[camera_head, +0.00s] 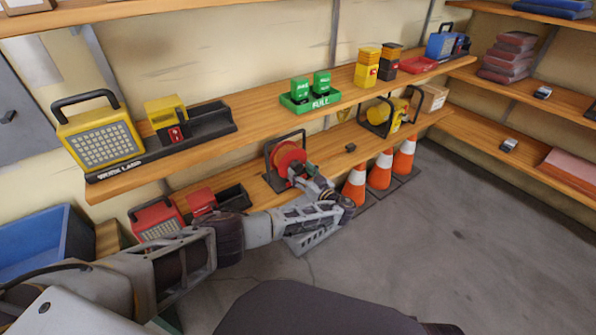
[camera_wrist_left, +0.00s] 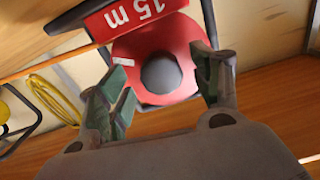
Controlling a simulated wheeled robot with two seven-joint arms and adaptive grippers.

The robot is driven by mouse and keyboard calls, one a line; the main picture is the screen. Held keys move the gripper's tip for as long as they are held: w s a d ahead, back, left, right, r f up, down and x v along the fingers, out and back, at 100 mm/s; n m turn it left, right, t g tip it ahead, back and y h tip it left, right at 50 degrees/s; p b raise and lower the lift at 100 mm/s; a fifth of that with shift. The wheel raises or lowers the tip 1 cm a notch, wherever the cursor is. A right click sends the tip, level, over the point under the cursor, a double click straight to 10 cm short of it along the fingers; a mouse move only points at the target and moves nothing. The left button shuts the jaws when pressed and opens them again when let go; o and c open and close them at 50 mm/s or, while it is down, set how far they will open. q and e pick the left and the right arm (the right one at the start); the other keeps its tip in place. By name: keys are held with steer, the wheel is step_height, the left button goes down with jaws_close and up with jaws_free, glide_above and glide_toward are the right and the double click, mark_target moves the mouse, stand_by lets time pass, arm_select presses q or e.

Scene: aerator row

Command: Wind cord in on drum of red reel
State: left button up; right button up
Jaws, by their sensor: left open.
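The red reel (camera_head: 287,157) stands on the lower wooden shelf in a dark frame. In the left wrist view its red drum face (camera_wrist_left: 180,45) shows a dark round hub (camera_wrist_left: 161,73) and a red label reading "15 m" (camera_wrist_left: 125,14). My left gripper (camera_head: 318,184) is at the front of the reel. A crank and the cord's loose end are not clearly visible. My right gripper is not in view.
A yellow reel (camera_head: 385,115) stands further right on the same shelf; yellow cord (camera_wrist_left: 55,98) shows in the left wrist view. Orange cones (camera_head: 380,170) stand on the floor right of my arm. A red lamp (camera_head: 155,217) sits left. The upper shelf (camera_head: 255,110) overhangs the reel. Open floor lies right.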

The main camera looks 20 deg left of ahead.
arm_select(q)
steer(key=shift+x, duration=1.05)
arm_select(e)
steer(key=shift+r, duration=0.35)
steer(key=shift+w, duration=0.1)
arm_select(q)
steer(key=c, duration=1)
steer(key=shift+c, duration=0.2)
